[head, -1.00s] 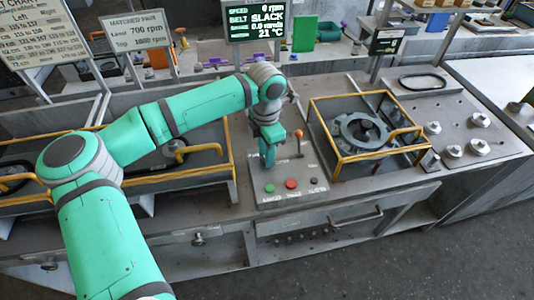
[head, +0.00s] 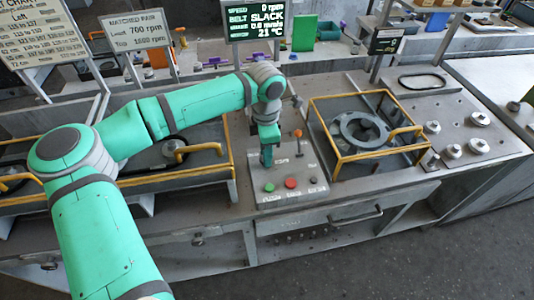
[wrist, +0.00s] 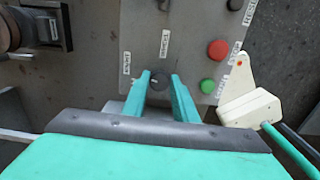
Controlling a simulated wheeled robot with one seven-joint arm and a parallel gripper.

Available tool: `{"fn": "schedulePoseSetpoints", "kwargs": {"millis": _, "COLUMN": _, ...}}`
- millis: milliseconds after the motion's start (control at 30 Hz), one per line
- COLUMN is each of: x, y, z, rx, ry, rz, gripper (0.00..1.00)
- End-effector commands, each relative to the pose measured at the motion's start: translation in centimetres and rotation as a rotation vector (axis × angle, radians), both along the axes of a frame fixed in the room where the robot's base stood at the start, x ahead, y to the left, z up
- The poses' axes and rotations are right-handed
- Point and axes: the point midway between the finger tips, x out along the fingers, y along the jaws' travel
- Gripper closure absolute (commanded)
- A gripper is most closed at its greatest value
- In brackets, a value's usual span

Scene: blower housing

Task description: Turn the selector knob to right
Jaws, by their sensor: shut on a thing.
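The selector knob (wrist: 158,82) is small, round and dark. It shows in the wrist view on the grey control panel (wrist: 185,20), with small white labels around it that I cannot read clearly. My gripper (wrist: 159,84) has one teal finger on each side of the knob and is shut on it. In the head view my gripper (head: 267,157) points down at the left part of the panel, behind the green button, and hides the knob. I cannot tell exactly which label the knob points at.
A green button (head: 269,187), a red button (head: 291,183) and a black button (head: 313,180) line the panel's front. An orange-tipped lever (head: 299,134) stands right of my gripper. A yellow-framed blower housing (head: 335,168) is farther right. A display (head: 254,19) stands behind.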

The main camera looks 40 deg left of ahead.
Motion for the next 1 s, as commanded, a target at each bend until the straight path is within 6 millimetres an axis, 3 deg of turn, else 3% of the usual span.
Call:
{"fn": "schedulePoseSetpoints", "kwargs": {"millis": 33, "x": 0.0, "y": 0.0, "z": 0.0, "rx": 0.000, "ry": 0.000, "rz": 0.000, "gripper": 0.97}}
{"fn": "schedulePoseSetpoints", "kwargs": {"millis": 67, "x": 0.0, "y": 0.0, "z": 0.0, "rx": 0.000, "ry": 0.000, "rz": 0.000, "gripper": 0.67}}
{"fn": "schedulePoseSetpoints", "kwargs": {"millis": 100, "x": 0.0, "y": 0.0, "z": 0.0, "rx": 0.000, "ry": 0.000, "rz": 0.000, "gripper": 0.58}}
{"fn": "schedulePoseSetpoints", "kwargs": {"millis": 133, "x": 0.0, "y": 0.0, "z": 0.0, "rx": 0.000, "ry": 0.000, "rz": 0.000, "gripper": 0.56}}
{"fn": "schedulePoseSetpoints", "kwargs": {"millis": 433, "x": 0.0, "y": 0.0, "z": 0.1, "rx": 0.000, "ry": 0.000, "rz": 0.001, "gripper": 0.56}}
{"fn": "schedulePoseSetpoints", "kwargs": {"millis": 567, "x": 0.0, "y": 0.0, "z": 1.1, "rx": 0.001, "ry": -0.001, "rz": 0.001, "gripper": 0.56}}
{"fn": "schedulePoseSetpoints", "kwargs": {"millis": 1000, "x": 0.0, "y": 0.1, "z": 8.8, "rx": 0.002, "ry": -0.001, "rz": 0.001, "gripper": 0.56}}
